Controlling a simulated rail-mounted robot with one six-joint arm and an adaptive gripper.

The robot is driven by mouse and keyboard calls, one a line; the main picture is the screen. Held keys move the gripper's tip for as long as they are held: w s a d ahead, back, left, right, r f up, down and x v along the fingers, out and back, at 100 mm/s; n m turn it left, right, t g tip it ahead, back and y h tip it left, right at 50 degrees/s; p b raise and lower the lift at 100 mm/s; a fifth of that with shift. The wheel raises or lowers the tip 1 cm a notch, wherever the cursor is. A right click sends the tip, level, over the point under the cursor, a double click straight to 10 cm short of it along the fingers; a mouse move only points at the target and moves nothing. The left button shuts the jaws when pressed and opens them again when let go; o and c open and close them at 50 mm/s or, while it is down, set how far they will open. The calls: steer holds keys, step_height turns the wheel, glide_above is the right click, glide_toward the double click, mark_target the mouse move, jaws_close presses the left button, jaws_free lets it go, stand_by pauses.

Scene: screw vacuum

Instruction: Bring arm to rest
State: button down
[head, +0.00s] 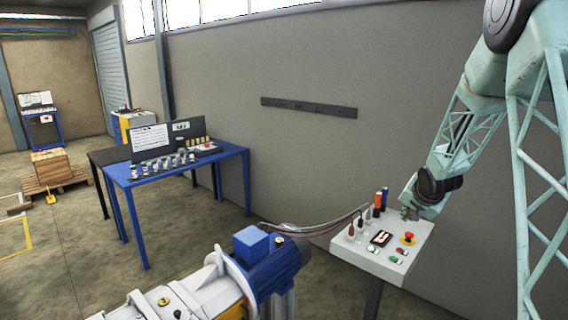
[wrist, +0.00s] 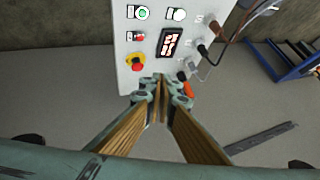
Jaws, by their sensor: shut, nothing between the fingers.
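My arm (head: 470,125) comes down from the upper right in the head view. My gripper (head: 409,213) is at its lower end, just above the back right part of a white control panel (head: 372,262). In the wrist view my gripper (wrist: 160,84) is shut with nothing between its fingers. Its tips overlap the edge of the panel (wrist: 170,55) in that view; I cannot tell whether they touch it. The panel carries a red emergency button (head: 408,238), a small display (head: 381,238) and several coloured buttons.
A blue and white vacuum machine (head: 265,265) stands left of the panel, with cables between them. A blue table (head: 180,172) with small parts is by the wall. Open floor lies between.

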steer(key=s+a+r+n+g+b, duration=0.1)
steer(key=s+a+r, duration=0.45)
steer(key=s, duration=0.45)
steer(key=s+a+r+n+b, duration=0.15)
steer(key=s+a+r, duration=0.25)
steer(key=s+r, duration=0.45)
steer(key=s+a+r+n+g, duration=0.15)
steer(key=s+a+r, duration=0.3)
steer(key=s, duration=0.65)
steer(key=s+a+n+g+y+b, duration=0.1)
steer(key=s+a, duration=0.4)
steer(key=s, duration=1.2)
steer(key=s+a+n+b, duration=0.1)
steer(key=s+a+n, duration=0.2)
steer(key=s, duration=1.5)
steer(key=a+f, duration=0.1)
steer(key=a, duration=0.1)
steer(key=shift+a+n+g+y, duration=0.3)
steer(key=shift+n+g+y, duration=0.05)
steer(key=shift+n+y, duration=0.05)
